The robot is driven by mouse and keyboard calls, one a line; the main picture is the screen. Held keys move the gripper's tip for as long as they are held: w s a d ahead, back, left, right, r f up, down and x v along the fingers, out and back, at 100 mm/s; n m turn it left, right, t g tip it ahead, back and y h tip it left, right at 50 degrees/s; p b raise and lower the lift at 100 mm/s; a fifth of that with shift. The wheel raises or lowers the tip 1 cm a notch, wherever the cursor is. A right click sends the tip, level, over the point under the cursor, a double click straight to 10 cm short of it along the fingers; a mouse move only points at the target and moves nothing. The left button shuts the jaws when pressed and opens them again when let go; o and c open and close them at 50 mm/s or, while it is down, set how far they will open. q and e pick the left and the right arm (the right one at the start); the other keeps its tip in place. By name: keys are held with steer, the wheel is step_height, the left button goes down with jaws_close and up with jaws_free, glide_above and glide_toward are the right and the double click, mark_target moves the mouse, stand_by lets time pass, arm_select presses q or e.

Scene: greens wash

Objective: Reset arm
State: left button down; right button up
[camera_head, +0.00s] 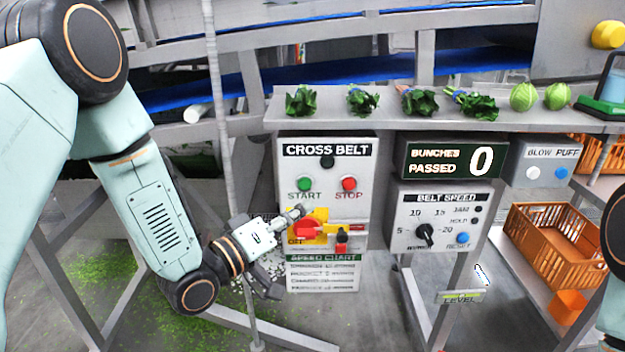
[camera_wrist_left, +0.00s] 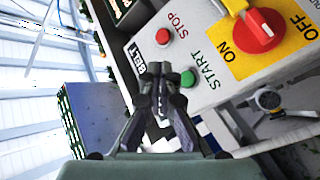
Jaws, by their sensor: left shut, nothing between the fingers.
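My left gripper (camera_head: 300,212) is in front of the lower left part of the CROSS BELT panel (camera_head: 327,165), beside the red rotary switch (camera_head: 305,230) on its yellow plate. In the left wrist view the gripper's fingertips (camera_wrist_left: 173,79) are together with nothing between them, and the green START button (camera_wrist_left: 187,77) shows right by them. The red STOP button (camera_wrist_left: 162,36) and the red switch (camera_wrist_left: 262,28) also show there. I cannot tell whether the fingers touch the panel. My right arm only edges into the head view at the right; its gripper is out of view.
A shelf (camera_head: 345,122) with several leafy bunches (camera_head: 300,101) and two round green heads (camera_head: 524,96) runs above the panels. A BELT SPEED panel (camera_head: 445,215) with a black knob stands to the right. An orange crate (camera_head: 555,245) is farther right. A grey post (camera_head: 222,130) stands near my left arm.

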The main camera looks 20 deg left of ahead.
arm_select(q)
steer(key=s+a+f+m+g+y, duration=0.15)
steer(key=s+f+g+y, duration=0.35)
steer(key=f, duration=0.6)
steer(key=s+a+f+m+g+y, duration=0.1)
steer(key=s+a+f+g+y, duration=0.15)
steer(key=s+f, duration=0.6)
steer(key=s+a+f+g+y, duration=0.1)
steer(key=s+f+g, duration=0.3)
steer(key=s, duration=0.7)
steer(key=s+a+f+g+y, duration=0.1)
steer(key=s+f+g, duration=0.3)
steer(key=s+f, duration=0.3)
steer(key=s+m, duration=0.1)
steer(key=s, duration=0.3)
steer(key=shift+s+f+g, duration=0.2)
steer(key=shift+s+g, duration=0.1)
steer(key=shift+g, duration=0.05)
steer(key=c, duration=2.1)
jaws_free()
steer(key=shift+a, duration=0.1)
